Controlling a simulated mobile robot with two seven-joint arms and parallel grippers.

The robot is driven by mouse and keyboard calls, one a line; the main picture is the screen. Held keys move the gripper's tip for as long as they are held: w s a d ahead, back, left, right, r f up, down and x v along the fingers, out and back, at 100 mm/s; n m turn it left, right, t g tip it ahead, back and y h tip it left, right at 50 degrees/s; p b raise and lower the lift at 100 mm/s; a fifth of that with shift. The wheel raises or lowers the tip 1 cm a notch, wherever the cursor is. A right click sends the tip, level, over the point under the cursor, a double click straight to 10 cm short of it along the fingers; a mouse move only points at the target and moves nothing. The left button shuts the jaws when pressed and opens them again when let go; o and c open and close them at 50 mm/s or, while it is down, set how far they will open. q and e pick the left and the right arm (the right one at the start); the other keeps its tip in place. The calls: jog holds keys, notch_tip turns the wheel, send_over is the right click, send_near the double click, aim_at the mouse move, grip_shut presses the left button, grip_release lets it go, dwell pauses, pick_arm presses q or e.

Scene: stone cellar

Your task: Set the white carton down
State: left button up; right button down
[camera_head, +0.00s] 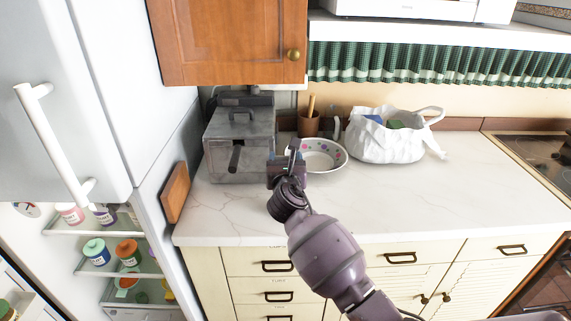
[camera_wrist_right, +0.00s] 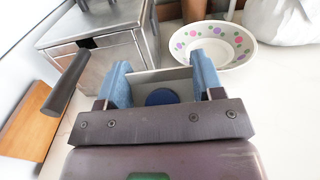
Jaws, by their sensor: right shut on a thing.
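My right gripper (camera_head: 287,158) is over the marble counter (camera_head: 225,212), between the grey metal box and the patterned bowl. In the right wrist view the blue fingers of my right gripper (camera_wrist_right: 162,82) are shut on the white carton (camera_wrist_right: 175,76), seen from its capped end with a round blue cap (camera_wrist_right: 162,97). In the head view the carton is mostly hidden by the gripper. I cannot tell whether its bottom touches the counter. My left gripper is not in view.
A grey metal box with a handle (camera_head: 238,145) stands close on the left. A dotted bowl (camera_head: 322,158) sits just right, a brown utensil cup (camera_head: 309,124) behind it. A white bag (camera_head: 385,138) stands further right. The front counter is clear. The fridge (camera_head: 150,90) stands left.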

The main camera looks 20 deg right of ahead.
jog(key=shift+f, duration=0.25)
jog(key=shift+c, duration=1.2)
grip_release()
jog(key=shift+f, duration=0.15)
